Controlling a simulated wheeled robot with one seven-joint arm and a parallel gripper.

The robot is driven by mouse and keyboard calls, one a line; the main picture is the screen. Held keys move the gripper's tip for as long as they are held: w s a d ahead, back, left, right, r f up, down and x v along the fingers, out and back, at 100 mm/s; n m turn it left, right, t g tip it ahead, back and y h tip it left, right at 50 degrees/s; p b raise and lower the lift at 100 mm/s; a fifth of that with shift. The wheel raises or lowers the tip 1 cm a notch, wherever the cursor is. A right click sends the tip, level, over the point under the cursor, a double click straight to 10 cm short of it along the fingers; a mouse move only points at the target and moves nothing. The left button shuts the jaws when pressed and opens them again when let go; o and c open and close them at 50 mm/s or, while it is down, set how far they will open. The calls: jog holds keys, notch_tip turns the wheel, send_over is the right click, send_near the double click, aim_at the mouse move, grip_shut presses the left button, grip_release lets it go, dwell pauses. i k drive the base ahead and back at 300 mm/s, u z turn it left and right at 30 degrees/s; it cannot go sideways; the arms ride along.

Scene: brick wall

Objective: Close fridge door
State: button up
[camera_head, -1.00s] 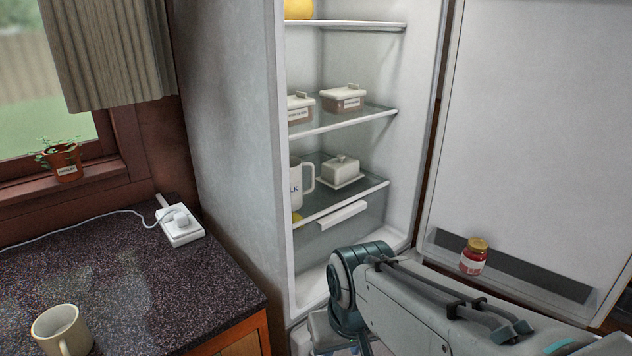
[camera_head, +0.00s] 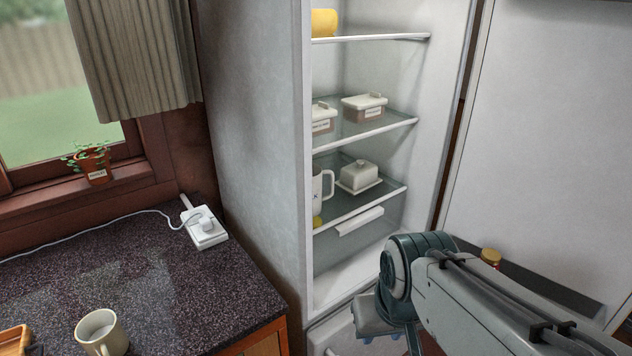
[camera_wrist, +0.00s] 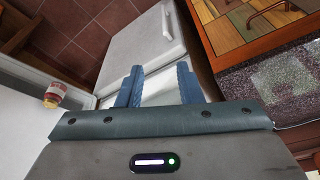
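The fridge (camera_head: 255,140) stands open in the head view, its shelves showing. Its door (camera_head: 545,130) is swung wide to the right, with the inner face towards me. In the wrist view the door's inner side (camera_wrist: 25,115) is at the left, and a white lower front with a handle (camera_wrist: 140,50) is at the top. My gripper (camera_wrist: 158,84) is open, with two blue fingers apart and nothing seen between them. In the head view my arm crosses the lower right, in front of the fridge's base, and hides part of the door's bottom. I cannot tell whether the gripper touches anything.
A red jar (camera_wrist: 54,94) sits on the door's shelf; my arm mostly hides it in the head view. The dark counter (camera_head: 160,270) at left holds a mug (camera_head: 102,333) and a white socket block (camera_head: 205,227). Butter dish (camera_head: 359,175) and containers stand on the fridge shelves.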

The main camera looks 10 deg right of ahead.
aim_at(540, 176)
jog(key=u, duration=2)
jog(key=k, duration=1.35)
jog(key=z, duration=2.05)
